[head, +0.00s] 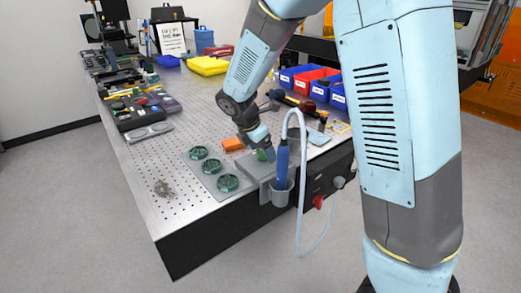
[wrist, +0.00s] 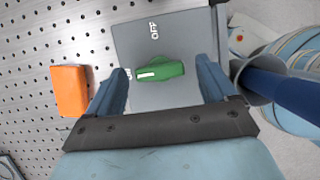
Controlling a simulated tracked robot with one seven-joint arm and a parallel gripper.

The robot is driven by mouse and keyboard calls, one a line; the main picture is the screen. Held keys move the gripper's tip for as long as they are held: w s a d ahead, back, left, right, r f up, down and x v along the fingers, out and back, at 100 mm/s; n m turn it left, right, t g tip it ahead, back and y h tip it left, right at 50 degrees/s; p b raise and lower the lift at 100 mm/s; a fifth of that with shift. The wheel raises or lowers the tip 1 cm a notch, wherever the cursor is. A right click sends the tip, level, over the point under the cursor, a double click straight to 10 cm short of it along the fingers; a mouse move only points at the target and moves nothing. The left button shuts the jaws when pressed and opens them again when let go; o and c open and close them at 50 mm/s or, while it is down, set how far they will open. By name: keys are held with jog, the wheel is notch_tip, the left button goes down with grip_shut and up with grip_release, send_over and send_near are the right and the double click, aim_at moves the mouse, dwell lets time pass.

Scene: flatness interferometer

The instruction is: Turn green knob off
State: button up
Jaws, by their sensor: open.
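The green knob (wrist: 165,71) sits on a grey plate (wrist: 185,32) in the wrist view. Its white pointer line lies toward the left, by a small label partly hidden at its left end. An OFF label is printed above the knob. My gripper (wrist: 161,75) is open, with one finger left of the knob and one right of it, apart from it in the picture. In the head view the green knob (head: 262,155) is partly hidden by my gripper (head: 270,156), on a grey box at the table's front edge.
An orange block (wrist: 69,91) lies left of the plate, also in the head view (head: 233,144). A blue handled tool (head: 282,167) stands in a grey holder (head: 279,192) close right, with a pale cable. Green round parts (head: 228,183) lie on a tray to the left.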

jog(key=shift+f, duration=0.15)
jog(key=c, duration=1)
jog(key=shift+a, duration=0.1)
jog(key=shift+c, duration=0.3)
